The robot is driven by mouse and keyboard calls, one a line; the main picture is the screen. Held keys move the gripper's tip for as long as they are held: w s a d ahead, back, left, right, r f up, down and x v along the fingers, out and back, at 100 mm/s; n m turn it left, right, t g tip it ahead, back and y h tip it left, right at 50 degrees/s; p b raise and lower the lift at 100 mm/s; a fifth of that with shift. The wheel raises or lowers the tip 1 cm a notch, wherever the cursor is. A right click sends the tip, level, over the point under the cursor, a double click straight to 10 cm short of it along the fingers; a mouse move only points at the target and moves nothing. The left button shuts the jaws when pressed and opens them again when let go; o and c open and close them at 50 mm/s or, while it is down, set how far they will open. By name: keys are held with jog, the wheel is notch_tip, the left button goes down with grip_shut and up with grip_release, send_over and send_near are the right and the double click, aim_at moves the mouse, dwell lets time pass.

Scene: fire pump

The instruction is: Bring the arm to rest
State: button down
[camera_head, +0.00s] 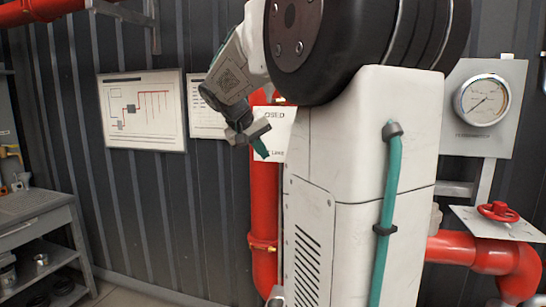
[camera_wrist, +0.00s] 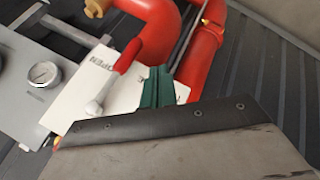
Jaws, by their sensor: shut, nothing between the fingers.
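My gripper (camera_head: 261,150) hangs at the end of my folded arm, left of my white column in the head view. Its teal fingers point down and are shut with nothing between them. It is in front of a white sign plate (camera_head: 280,118) with partly hidden lettering and near a red vertical pipe (camera_head: 265,200). In the wrist view the teal fingertips (camera_wrist: 158,86) are together, in front of a white plate marked OPEN (camera_wrist: 105,88). A red lever with a pale end (camera_wrist: 124,62) lies across that plate. I cannot tell whether the fingers touch the plate.
A large gauge (camera_head: 482,100) and a red handwheel (camera_head: 498,211) are at the right, above red piping (camera_head: 480,252). A small gauge (camera_wrist: 44,74) shows in the wrist view. A metal shelf bench (camera_head: 35,220) stands at the left. Wall posters (camera_head: 142,110) hang behind.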

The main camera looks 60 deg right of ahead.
jog(key=v, duration=0.7)
jog(key=shift+w, duration=0.15)
jog(key=shift+d, duration=0.1)
jog(key=s+a+f+n+t+y, duration=0.1)
jog(key=s+a+f, duration=0.4)
jog(key=a, duration=0.5)
jog(key=s+a+f+n+y, duration=0.4)
jog(key=s+a+f, duration=0.2)
jog(key=a+f, duration=0.3)
jog(key=s+a+f+n+t+y, duration=0.1)
jog(key=s+a+f, duration=0.5)
jog(key=a, duration=0.6)
jog(key=f+n+y, duration=0.1)
jog(key=n, duration=0.1)
jog(key=shift+a+n+t+y, duration=0.2)
jog(key=shift+n+t+y, duration=0.1)
